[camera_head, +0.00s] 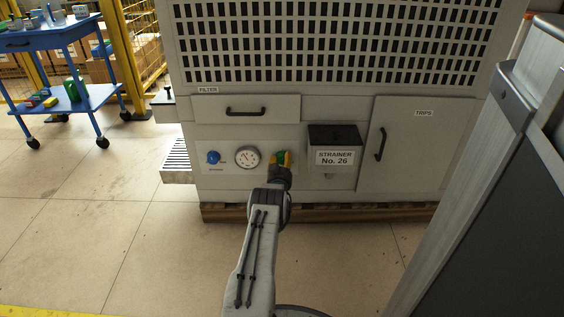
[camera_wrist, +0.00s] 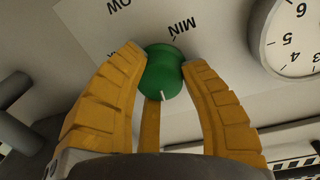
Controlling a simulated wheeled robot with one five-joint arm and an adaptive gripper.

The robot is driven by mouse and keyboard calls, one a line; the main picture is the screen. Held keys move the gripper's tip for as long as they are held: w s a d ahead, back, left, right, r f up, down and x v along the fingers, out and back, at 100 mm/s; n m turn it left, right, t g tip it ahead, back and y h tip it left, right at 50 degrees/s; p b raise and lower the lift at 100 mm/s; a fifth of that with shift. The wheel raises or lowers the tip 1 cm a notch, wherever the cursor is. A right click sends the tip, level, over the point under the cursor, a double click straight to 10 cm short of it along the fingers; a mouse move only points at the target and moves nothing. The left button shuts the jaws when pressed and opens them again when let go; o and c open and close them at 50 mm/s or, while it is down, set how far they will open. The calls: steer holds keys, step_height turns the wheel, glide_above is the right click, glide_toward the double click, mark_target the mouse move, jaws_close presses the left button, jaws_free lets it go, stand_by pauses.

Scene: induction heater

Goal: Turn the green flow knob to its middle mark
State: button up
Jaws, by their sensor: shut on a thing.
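The green flow knob (camera_wrist: 162,70) sits on the light panel in the wrist view, with a short white line on its near side. In the head view my gripper (camera_head: 281,160) reaches the machine's front panel, between the round gauge and the strainer box.
A round dial gauge (camera_head: 247,157) and a blue knob (camera_head: 213,157) are left of my gripper. The strainer box (camera_head: 334,150) juts out on the right, near the "TRIPS" door handle (camera_head: 380,144). A drawer handle (camera_head: 246,111) is above.

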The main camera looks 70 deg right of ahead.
steer(key=shift+r+n, duration=0.15)
steer(key=shift+n, duration=0.55)
steer(key=o, duration=1.2)
steer(key=shift+f+v, duration=0.1)
steer(key=shift+v, duration=2.85)
steer(key=shift+f+v, duration=0.15)
steer(key=shift+v, duration=2.85)
